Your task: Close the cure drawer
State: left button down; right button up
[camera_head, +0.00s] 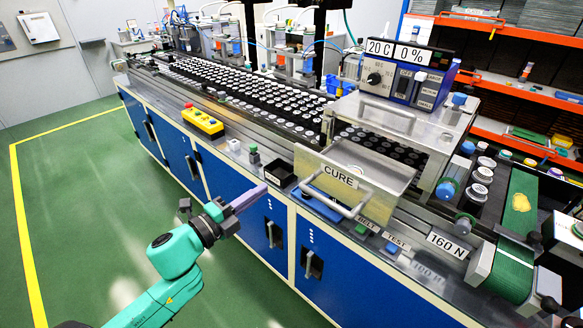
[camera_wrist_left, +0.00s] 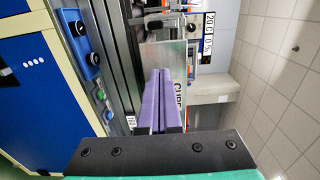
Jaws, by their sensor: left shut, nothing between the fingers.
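The cure drawer (camera_head: 322,166) is a metal drawer with a "CURE" label and a bar handle (camera_head: 340,205). In the head view it is pulled out from under the metal cure box (camera_head: 390,115), so its inside shows. My left gripper (camera_head: 248,199) is at the left and front of the drawer, apart from its handle in that view. Its purple fingers (camera_wrist_left: 163,100) are shut and empty in the left wrist view. There they overlap the drawer front (camera_wrist_left: 155,58) and partly hide the label; I cannot tell the gap. My right gripper is not in view.
A controller (camera_head: 408,75) reading "20 C" and "0%" sits on the box. A yellow button box (camera_head: 202,121) and a small black tray (camera_head: 280,173) lie on the bench edge left of the drawer. The green floor (camera_head: 100,180) in front is clear.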

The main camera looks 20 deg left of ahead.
aim_at(298, 165)
pick_arm(q)
jog(key=p+x, duration=0.3)
jog(key=x, duration=0.7)
jog(key=shift+w+r, duration=0.15)
jog(key=shift+w, duration=0.05)
jog(key=shift+w+d+p, duration=0.2)
jog(key=shift+w+p, duration=0.1)
